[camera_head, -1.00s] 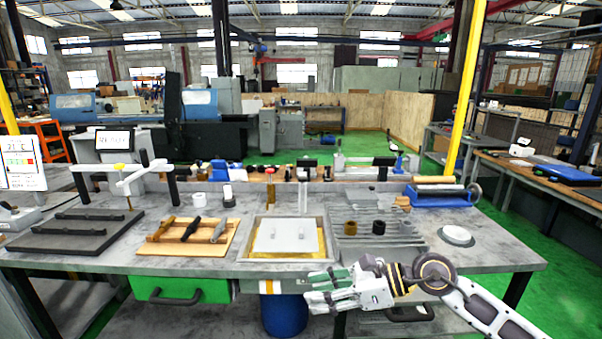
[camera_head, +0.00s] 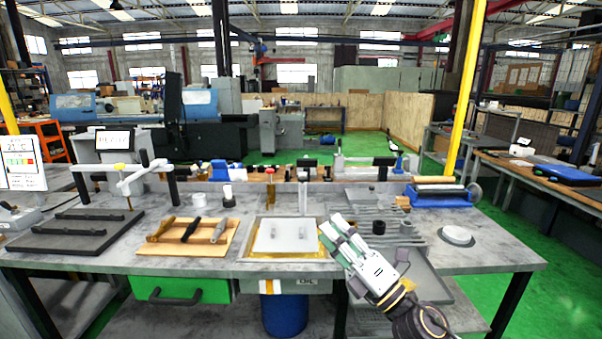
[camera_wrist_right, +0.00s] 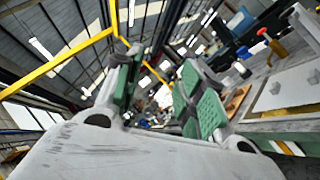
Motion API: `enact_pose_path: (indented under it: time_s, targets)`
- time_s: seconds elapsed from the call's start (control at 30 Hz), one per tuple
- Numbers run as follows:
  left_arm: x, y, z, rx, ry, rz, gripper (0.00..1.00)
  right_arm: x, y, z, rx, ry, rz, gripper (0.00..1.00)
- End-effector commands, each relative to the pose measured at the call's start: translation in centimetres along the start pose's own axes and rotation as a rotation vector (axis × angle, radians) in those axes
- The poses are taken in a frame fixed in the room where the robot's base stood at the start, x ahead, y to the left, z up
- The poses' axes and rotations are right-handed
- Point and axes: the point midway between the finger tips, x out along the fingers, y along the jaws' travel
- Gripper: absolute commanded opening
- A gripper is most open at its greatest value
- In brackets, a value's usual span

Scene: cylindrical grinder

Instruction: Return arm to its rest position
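My right gripper (camera_head: 338,236) is in the head view, in front of the workbench (camera_head: 490,258) and over its front edge, right of the white plate. Its fingers point up and to the left. In the right wrist view the green-padded fingers (camera_wrist_right: 160,88) stand apart with a gap and nothing between them. The right arm comes up from the bottom of the head view. My left gripper is in neither view.
A white plate (camera_head: 286,236) lies in a tray at the bench's middle. A wooden board (camera_head: 172,247) with several tools lies left of it. A ribbed grey tray (camera_head: 410,237) with dark cylinders is behind the right gripper.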

Motion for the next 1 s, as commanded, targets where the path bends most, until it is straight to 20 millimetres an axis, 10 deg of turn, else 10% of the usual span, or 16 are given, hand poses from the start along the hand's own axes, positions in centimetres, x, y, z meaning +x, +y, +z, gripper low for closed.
enact_pose_path:
  time_s: [0.5, 1.0]
  targets:
    - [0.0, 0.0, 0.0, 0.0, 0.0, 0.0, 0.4, -6.8, -8.0, 6.0, 0.543, -0.527, -0.244, 0.39]
    - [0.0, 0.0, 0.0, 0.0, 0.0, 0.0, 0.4, -19.1, -17.4, 4.1, 1.02, -1.018, -0.573, 0.39]
